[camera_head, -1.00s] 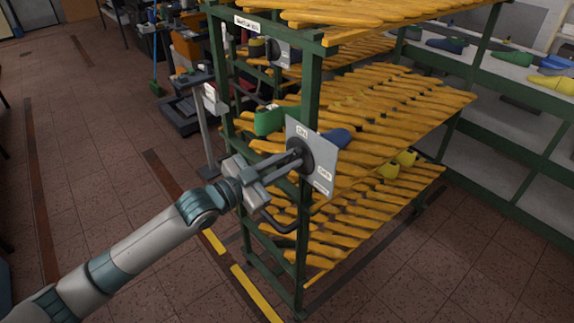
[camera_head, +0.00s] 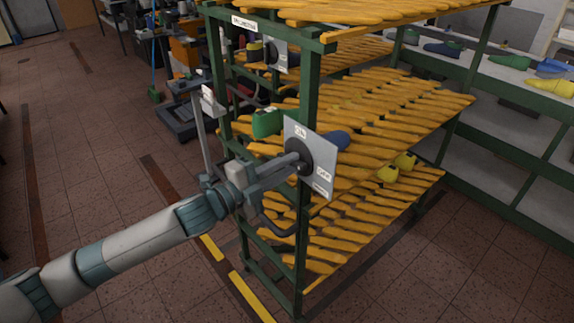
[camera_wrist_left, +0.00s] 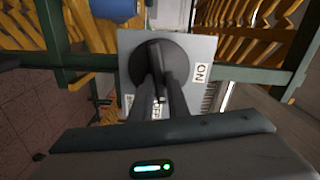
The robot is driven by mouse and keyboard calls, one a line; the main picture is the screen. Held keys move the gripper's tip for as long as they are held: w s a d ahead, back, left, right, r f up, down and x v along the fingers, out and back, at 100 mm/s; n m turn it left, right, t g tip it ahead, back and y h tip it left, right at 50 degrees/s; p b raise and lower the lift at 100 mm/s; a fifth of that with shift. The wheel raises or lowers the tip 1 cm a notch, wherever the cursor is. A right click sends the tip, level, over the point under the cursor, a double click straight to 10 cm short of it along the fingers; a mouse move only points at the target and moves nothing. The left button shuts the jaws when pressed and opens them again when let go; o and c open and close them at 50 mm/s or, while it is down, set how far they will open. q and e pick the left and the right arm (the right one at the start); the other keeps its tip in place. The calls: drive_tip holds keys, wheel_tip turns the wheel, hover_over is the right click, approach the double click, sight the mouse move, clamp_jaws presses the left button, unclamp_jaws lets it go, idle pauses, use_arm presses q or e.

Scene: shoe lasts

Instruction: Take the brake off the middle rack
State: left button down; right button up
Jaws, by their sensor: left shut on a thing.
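A green-framed rack with yellow slatted shelves (camera_head: 395,122) stands in front of me. A grey brake plate (camera_head: 326,160) is on its near post, with an ON label at the top and an OFF label at the right. My left gripper (camera_head: 296,163) is at the plate, shut on the dark brake handle at its round hub. In the left wrist view, the handle (camera_wrist_left: 159,86) lies between the fingers in front of the black hub (camera_wrist_left: 160,57). The grey plate (camera_wrist_left: 205,50) shows ON at the right. The fingers hide part of the handle. My right gripper is out of view.
A second rack behind has a similar plate (camera_head: 276,55). A green last (camera_head: 267,122) and a blue last (camera_head: 336,139) lie on the middle shelf, yellow ones (camera_head: 388,173) lower. A grey shelf unit (camera_head: 490,152) stands at right. The floor at left is open.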

use_arm(q)
drive_tip(key=shift+f+m, duration=0.1)
drive_tip(key=shift+m, duration=1.1)
drive_tip(key=c, duration=1.7)
unclamp_jaws()
drive_tip(key=shift+s+a, duration=0.1)
